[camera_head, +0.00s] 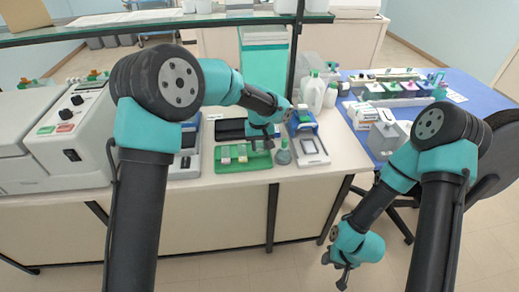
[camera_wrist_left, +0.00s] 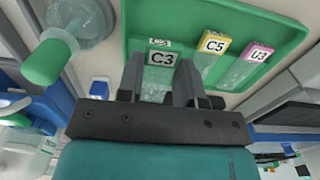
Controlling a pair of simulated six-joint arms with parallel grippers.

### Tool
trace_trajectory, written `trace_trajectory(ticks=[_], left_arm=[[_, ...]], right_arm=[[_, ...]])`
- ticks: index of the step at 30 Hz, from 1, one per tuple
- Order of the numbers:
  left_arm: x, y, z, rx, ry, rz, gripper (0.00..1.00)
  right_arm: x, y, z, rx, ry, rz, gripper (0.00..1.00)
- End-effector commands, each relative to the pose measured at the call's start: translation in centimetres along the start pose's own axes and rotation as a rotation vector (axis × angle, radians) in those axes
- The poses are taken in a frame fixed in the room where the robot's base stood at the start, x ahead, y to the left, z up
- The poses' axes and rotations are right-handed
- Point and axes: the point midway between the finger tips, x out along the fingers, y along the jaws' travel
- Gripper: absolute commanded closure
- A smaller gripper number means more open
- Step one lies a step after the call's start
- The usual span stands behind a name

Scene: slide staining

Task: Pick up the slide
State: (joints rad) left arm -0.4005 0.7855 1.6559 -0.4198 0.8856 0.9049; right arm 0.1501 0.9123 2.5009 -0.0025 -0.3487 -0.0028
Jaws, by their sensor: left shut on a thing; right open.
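A green tray (camera_head: 230,167) on the bench holds labelled glass slides; it also shows in the left wrist view (camera_wrist_left: 290,38). My left gripper (camera_head: 259,146) is over the tray's right part. In the left wrist view its fingers are shut on a slide labelled C3 (camera_wrist_left: 161,59), with the label end showing between them. Part of another label shows just behind it. A yellow-labelled C5 slide (camera_wrist_left: 214,43) and a pink-labelled U3 slide (camera_wrist_left: 257,52) lie to the right, apart from the fingers. My right gripper (camera_head: 343,276) is open and empty, low in front of the bench.
A flask (camera_head: 283,156) with a green cap stands just right of the tray. A blue-and-white device (camera_head: 309,148) is further right. A grey machine (camera_head: 75,135) fills the bench's left. A blue table (camera_head: 455,93) with coloured bottles is at the right.

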Motion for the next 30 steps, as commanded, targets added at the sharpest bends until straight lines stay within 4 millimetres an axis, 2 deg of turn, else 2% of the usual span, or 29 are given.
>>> trace_trajectory(ticks=[8,15,21,25,30], left_arm=[[-0.3,-0.5,3.9,0.003,0.0,-0.002,0.9],[-0.9,-1.2,9.5,0.004,-0.001,-0.002,0.9],[-1.2,-1.8,13.5,0.003,0.0,-0.001,0.9],[-1.3,-1.9,15.1,0.002,0.0,-0.001,0.9],[-1.4,-2.1,15.8,0.0,0.0,0.0,0.9]], right_arm=[[0.0,0.0,0.0,0.0,0.0,0.0,0.57],[0.0,0.0,0.0,0.0,0.0,0.0,0.57],[0.0,0.0,0.0,0.0,0.0,0.0,0.57],[0.0,0.0,0.0,0.0,0.0,0.0,0.57],[0.0,0.0,0.0,0.0,0.0,0.0,0.57]])
